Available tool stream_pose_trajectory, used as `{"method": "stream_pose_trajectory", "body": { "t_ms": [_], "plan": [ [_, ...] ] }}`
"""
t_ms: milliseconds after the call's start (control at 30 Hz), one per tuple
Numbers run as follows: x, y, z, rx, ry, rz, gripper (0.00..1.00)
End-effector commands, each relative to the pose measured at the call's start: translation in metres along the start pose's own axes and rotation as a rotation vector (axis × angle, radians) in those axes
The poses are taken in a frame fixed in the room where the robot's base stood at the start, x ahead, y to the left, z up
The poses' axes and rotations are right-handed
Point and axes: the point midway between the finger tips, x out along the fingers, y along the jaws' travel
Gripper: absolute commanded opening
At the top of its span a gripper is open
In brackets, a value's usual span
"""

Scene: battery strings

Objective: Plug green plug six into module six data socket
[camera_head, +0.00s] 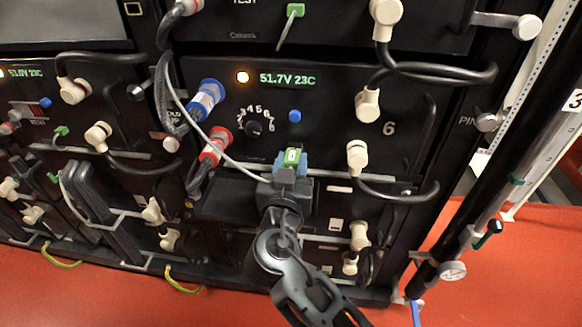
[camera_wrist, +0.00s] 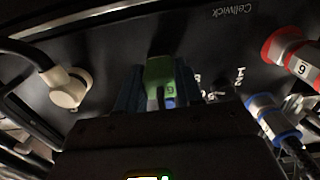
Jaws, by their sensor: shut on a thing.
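The green plug (camera_head: 292,156), marked 6, is between the blue-grey fingers of my gripper (camera_head: 290,167), at the lower middle of module six's black front panel (camera_head: 335,120). In the wrist view the green plug (camera_wrist: 160,72) sits between the two fingers of my gripper (camera_wrist: 158,88), close to the panel. My gripper is shut on it. The data socket is not visible; the plug and fingers cover that part of the panel. I cannot tell whether the plug is seated. A thin grey cable loops from the upper left towards the plug.
A red plug (camera_head: 214,146) and a blue plug (camera_head: 206,98) are on the panel's left side. A dial (camera_head: 254,127) is above my gripper. White elbow plugs (camera_head: 358,158) with black cables stand out at right. Another green plug (camera_head: 290,22) is on the module above.

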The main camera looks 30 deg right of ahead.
Motion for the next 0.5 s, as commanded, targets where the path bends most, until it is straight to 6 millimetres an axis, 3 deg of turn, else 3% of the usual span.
{"method": "stream_pose_trajectory", "body": {
  "t_ms": [267, 300, 500],
  "plan": [
    [0.0067, 0.0004, 0.0003, 0.0, 0.001, 0.001, 0.0],
    [0.0063, 0.0004, -0.0002, -0.001, 0.0, 0.001, 0.4],
    [0.0061, 0.0003, -0.0001, -0.001, 0.0, 0.001, 0.59]
  ]
}}
